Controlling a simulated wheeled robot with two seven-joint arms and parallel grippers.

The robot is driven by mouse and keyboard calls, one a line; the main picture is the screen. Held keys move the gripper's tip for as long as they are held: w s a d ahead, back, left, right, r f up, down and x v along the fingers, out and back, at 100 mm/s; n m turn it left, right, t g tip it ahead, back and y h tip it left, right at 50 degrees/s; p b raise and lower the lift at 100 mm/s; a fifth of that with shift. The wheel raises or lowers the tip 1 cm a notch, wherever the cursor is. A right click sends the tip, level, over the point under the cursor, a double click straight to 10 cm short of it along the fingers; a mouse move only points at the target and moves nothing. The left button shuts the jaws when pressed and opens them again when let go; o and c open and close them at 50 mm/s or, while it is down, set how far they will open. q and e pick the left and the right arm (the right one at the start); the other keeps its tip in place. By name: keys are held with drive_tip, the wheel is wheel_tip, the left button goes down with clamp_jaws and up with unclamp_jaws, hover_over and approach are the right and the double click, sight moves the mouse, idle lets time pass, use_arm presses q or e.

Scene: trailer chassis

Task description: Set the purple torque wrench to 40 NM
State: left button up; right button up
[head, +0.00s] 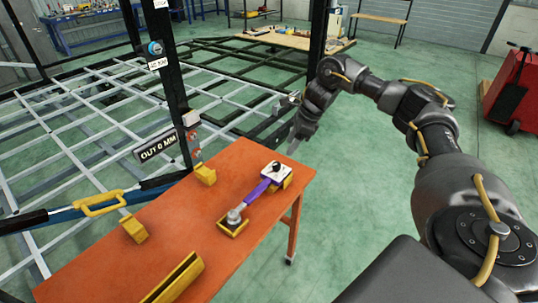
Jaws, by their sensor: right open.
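The purple torque wrench (256,191) lies on the orange table (190,225). Its grey head (235,216) rests in a yellow holder at the near end. A white block with a black knob (277,169) sits at its far end, over another yellow support. No setting can be read on the wrench at this size. My right gripper (296,136) is open and empty, above and beyond the table's far right corner. It is apart from the wrench, a little beyond the white block. My left gripper is not in view.
Several yellow holders (134,229) stand on the table. A dark post with an "OUT 0 MM" sign (156,146) rises at the table's left edge. The white and black chassis frame (80,120) fills the left. A red cart (510,92) stands far right. The green floor right of the table is clear.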

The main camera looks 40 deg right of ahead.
sight(277, 164)
drive_tip(key=x, duration=0.3)
drive_tip(key=p+x, duration=0.1)
drive_tip(key=x, duration=0.2)
drive_tip(key=p+x, duration=0.1)
drive_tip(key=x, duration=0.2)
drive_tip(key=shift+w, duration=0.3)
drive_tip(key=shift+x, duration=0.8)
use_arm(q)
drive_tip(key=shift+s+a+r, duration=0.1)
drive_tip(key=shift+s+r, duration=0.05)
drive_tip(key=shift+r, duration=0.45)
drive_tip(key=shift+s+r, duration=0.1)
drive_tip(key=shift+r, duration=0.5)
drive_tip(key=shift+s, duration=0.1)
use_arm(e)
drive_tip(key=shift+c, duration=0.2)
drive_tip(key=c, duration=0.9)
